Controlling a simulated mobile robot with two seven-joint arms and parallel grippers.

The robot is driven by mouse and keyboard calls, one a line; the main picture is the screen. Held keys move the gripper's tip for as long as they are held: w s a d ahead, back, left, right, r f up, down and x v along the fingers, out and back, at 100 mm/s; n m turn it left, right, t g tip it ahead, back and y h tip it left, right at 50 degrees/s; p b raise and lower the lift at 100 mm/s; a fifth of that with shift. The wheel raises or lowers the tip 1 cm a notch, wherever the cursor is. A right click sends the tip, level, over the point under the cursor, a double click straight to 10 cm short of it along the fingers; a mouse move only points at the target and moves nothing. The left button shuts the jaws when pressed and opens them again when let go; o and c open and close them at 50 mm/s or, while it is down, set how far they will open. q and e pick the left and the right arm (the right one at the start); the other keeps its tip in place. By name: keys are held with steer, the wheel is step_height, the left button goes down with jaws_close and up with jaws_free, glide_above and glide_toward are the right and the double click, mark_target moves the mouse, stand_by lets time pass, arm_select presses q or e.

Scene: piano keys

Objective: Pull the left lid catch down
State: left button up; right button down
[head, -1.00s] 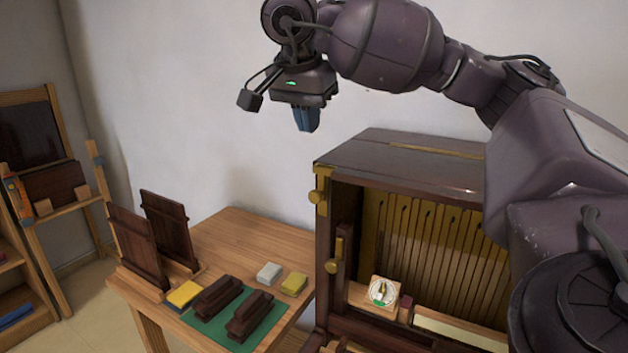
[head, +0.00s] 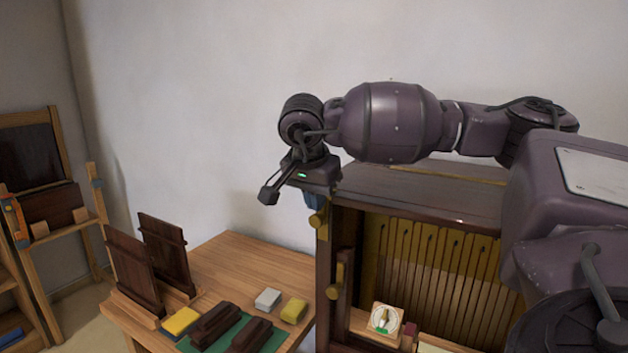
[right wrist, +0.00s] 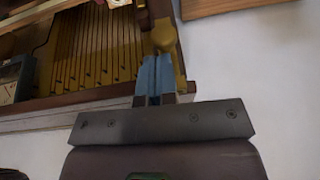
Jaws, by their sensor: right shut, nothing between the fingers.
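The left lid catch (head: 317,220) is a brass piece with a round knob at the upper left front corner of the dark wooden piano case (head: 440,198). It also shows in the right wrist view (right wrist: 165,36), just beyond the fingertips. My right gripper (head: 313,201) is shut and empty, its blue fingers pointing down just above the catch. In the right wrist view the blue fingers (right wrist: 155,64) lie together, close to the brass knob. I cannot tell whether they touch it. My left gripper is not in view.
A second brass knob (head: 335,283) sits lower on the case's left post. Upright slats fill the open front, with a small dial block (head: 385,320) below. Left of the case, a wooden table (head: 240,258) holds dark blocks, sponges and upright panels.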

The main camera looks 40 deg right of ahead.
steer(key=shift+x, duration=0.9)
steer(key=shift+a+f, duration=0.1)
steer(key=shift+a, duration=0.1)
